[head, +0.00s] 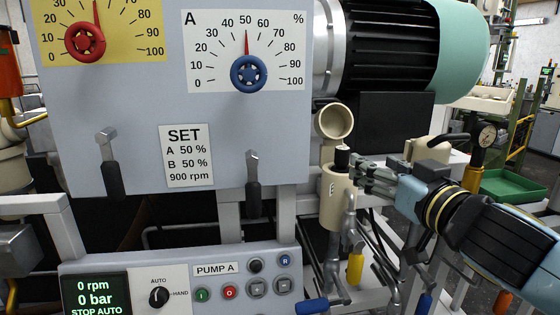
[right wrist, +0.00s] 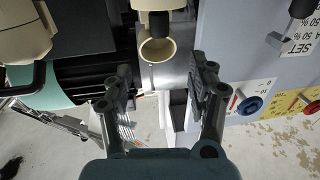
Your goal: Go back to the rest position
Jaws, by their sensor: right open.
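My right gripper (head: 362,175) comes in from the right in the head view. Its fingers point left, just right of a beige upright cylinder (head: 335,205) with a black top; I cannot tell whether they touch it. In the right wrist view the two fingers of my right gripper (right wrist: 166,88) stand wide apart. Nothing is held between them. A beige open pipe mouth (right wrist: 157,50) shows beyond the gap. My left gripper is in neither view.
A grey panel (head: 225,120) with red (head: 85,41) and blue (head: 248,74) knobs fills the left. The pump control box (head: 185,262) sits below. A motor (head: 390,45) is above my right arm. A yellow-handled lever (head: 355,268) stands below the gripper. A green tray (head: 512,186) is at right.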

